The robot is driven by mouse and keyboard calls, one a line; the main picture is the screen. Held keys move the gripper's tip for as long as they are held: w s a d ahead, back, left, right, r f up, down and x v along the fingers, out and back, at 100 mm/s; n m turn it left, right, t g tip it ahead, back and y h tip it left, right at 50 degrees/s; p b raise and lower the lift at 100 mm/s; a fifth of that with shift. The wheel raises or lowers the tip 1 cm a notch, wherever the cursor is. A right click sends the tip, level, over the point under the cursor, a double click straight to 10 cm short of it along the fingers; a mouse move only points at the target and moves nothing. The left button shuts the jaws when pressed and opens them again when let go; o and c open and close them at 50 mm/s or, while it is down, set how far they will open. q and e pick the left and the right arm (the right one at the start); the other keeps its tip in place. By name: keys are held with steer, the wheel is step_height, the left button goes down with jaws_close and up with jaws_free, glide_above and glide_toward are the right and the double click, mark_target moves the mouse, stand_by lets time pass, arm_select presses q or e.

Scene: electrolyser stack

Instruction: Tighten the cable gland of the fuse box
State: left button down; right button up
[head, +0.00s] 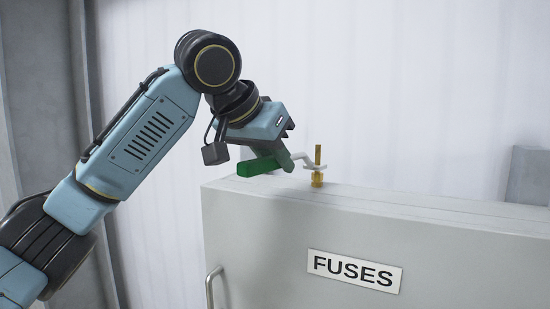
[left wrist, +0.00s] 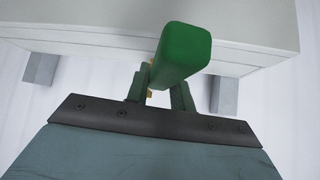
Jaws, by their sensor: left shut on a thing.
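The fuse box (head: 300,235) is a pale grey cabinet with a FUSES label (head: 354,271) on its front. A brass cable gland (head: 317,178) stands upright on its top, with a thin brass piece rising from it. My left gripper (head: 284,160) is shut on the green handle (head: 258,167) of a wrench with a pale metal head (head: 313,166). The head is at the gland; I cannot tell whether it grips it. In the left wrist view the green handle (left wrist: 182,52) hides most of the gland, and only a bit of brass shows. My right gripper is not in view.
A door handle (head: 211,287) is on the left of the box front. A grey block (head: 528,175) stands behind the box at the right. The box top to the right of the gland is clear. A pale ribbed wall is behind.

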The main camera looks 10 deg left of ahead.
arm_select(q)
steer(key=shift+f+b, duration=0.65)
steer(key=shift+f, duration=0.4)
steer(key=shift+r, duration=0.1)
steer(key=shift+w+a+r+m+h+p, duration=0.1)
steer(key=shift+w+a+m+h+p, duration=0.2)
steer(key=shift+a+m+p, duration=0.3)
steer(key=shift+w+a, duration=0.1)
steer(key=shift+w, duration=0.1)
steer(key=shift+w+a+m+g+h, duration=0.8)
steer(key=shift+w+a+m, duration=0.15)
steer(key=shift+m, duration=0.25)
